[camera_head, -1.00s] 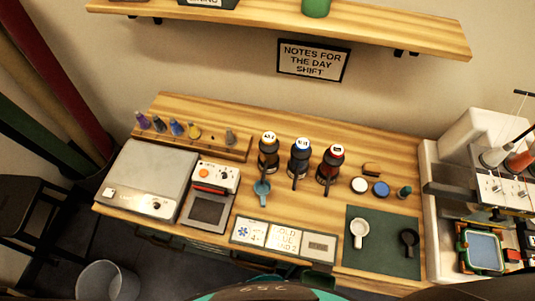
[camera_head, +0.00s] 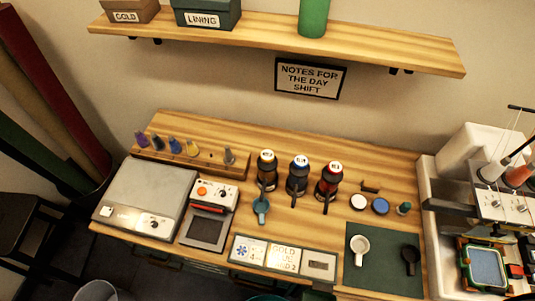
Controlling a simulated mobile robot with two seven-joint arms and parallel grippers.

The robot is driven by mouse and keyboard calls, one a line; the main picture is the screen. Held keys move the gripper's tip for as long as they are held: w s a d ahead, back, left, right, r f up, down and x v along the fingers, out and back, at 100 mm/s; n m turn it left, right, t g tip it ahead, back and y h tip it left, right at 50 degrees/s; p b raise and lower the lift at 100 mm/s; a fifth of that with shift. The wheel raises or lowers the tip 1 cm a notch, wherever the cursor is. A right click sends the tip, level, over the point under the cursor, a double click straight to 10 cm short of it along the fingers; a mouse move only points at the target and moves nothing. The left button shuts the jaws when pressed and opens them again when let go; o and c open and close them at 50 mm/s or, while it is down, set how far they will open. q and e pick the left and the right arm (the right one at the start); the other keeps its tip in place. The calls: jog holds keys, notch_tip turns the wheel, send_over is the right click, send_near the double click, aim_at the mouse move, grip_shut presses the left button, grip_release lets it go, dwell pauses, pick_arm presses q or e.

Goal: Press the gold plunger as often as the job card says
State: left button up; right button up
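Three dark pump bottles stand upright in a row on the wooden table. The left one has a gold-yellow collar and a pale labelled top, the gold plunger (camera_head: 266,157). The blue one (camera_head: 299,164) and the red one (camera_head: 332,171) stand to its right. A blue-grey scoop or cup (camera_head: 261,207) lies in front of the gold one. A card strip (camera_head: 284,257) at the front edge has a blue snowflake panel, a middle panel that seems to start with "GOLD", and a grey panel; its small figures are too blurred to read surely. Neither gripper is in view.
A scale-like box (camera_head: 147,195) and a small device with an orange button (camera_head: 212,205) stand left. A green mat (camera_head: 384,270) holds a white and a black cup. Thread spools stand at the back left; a sewing machine (camera_head: 490,205) stands right. A shelf (camera_head: 290,43) hangs above.

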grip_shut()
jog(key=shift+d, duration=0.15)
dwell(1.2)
